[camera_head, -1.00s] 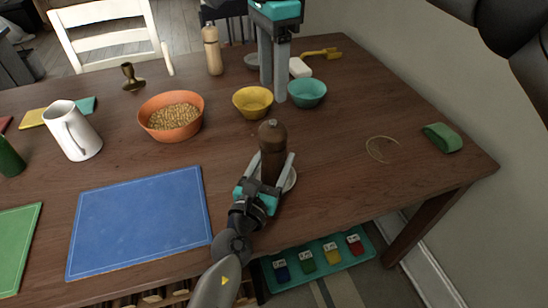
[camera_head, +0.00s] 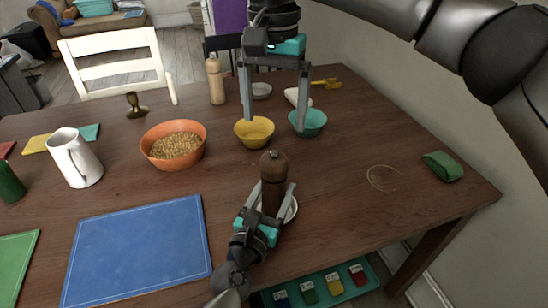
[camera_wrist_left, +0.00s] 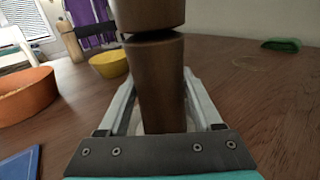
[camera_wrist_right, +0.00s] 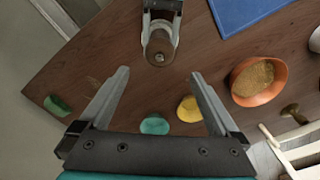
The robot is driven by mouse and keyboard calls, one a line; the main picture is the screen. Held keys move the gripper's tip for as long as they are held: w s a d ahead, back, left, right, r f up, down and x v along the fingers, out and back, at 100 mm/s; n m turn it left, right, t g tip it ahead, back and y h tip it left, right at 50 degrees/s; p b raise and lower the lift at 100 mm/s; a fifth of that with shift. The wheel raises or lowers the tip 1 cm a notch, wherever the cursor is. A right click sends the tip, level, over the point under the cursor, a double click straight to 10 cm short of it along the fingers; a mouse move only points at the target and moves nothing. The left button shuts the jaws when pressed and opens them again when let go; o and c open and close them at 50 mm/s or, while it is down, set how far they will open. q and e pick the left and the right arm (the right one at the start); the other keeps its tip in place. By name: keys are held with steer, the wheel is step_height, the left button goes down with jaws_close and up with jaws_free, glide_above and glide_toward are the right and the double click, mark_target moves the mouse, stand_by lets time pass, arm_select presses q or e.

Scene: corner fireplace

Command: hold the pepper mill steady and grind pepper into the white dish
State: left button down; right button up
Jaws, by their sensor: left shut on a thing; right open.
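The dark brown wooden pepper mill (camera_head: 272,180) stands upright near the table's front edge. My left gripper (camera_head: 272,200) is shut on its body; the left wrist view shows the mill (camera_wrist_left: 162,85) between the fingers. The white dish (camera_head: 291,210) shows only as a rim behind and under the mill, mostly hidden. My right gripper (camera_head: 275,122) is open and empty, pointing down above the far part of the table, beyond the mill. In the right wrist view the mill's round top (camera_wrist_right: 159,48) lies ahead of the open fingers, apart from them.
A yellow bowl (camera_head: 254,132) and a teal bowl (camera_head: 308,122) stand below and behind my right gripper. An orange bowl of grain (camera_head: 173,146), a white pitcher (camera_head: 75,158) and a blue mat (camera_head: 137,250) are to the left. A green cloth-like block (camera_head: 442,166) lies right; the table between is mostly clear.

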mark_target(274, 158)
step_height(274, 158, down, 11)
steer(key=shift+r, duration=0.1)
steer(key=shift+c, duration=0.2)
steer(key=c, duration=1.3)
steer(key=shift+m, duration=0.3)
